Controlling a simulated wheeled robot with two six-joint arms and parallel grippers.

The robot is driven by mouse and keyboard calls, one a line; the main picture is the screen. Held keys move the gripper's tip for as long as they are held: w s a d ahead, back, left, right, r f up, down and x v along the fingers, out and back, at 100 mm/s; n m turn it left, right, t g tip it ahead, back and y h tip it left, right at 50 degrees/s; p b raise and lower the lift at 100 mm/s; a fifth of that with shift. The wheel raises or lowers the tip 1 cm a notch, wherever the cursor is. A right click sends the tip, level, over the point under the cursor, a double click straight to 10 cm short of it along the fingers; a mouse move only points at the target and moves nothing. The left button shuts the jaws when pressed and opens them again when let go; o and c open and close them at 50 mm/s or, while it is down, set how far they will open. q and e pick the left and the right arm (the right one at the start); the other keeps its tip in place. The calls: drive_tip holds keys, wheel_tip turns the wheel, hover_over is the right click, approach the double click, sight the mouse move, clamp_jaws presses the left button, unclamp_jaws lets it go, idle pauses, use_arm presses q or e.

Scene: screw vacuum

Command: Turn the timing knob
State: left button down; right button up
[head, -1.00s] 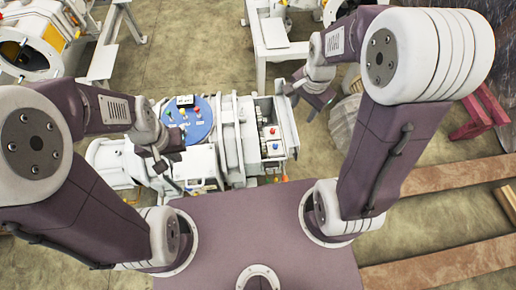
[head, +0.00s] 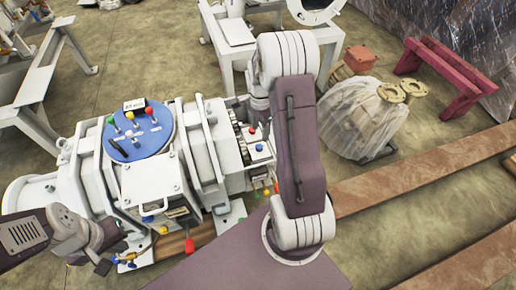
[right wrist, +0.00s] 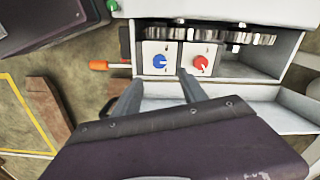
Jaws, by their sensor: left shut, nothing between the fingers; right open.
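A white machine (head: 205,160) has a small panel box with a red knob (head: 252,131) and a blue knob (head: 259,148). In the right wrist view the blue knob (right wrist: 160,62) is on the left plate and the red knob (right wrist: 201,63) on the right plate. Their labels are unreadable, so I cannot tell which is the timing knob. My right gripper (right wrist: 160,79) is open and empty, its fingertips either side of the blue knob's line, just below it in the picture. The right arm hides that gripper in the head view. My left gripper (head: 108,258) is shut and empty, by the machine's lower left.
A blue disc (head: 138,140) with several coloured knobs sits on the machine's top. An orange-tipped handle (right wrist: 103,65) sticks out left of the knob plates. A wrapped object (head: 360,120) and a dark red stand (head: 450,72) are at right. Open floor lies between them.

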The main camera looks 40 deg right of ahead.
sight(260, 146)
wheel_tip(260, 146, down, 9)
drive_tip(key=b, duration=0.6)
drive_tip(key=shift+f, duration=0.1)
clamp_jaws()
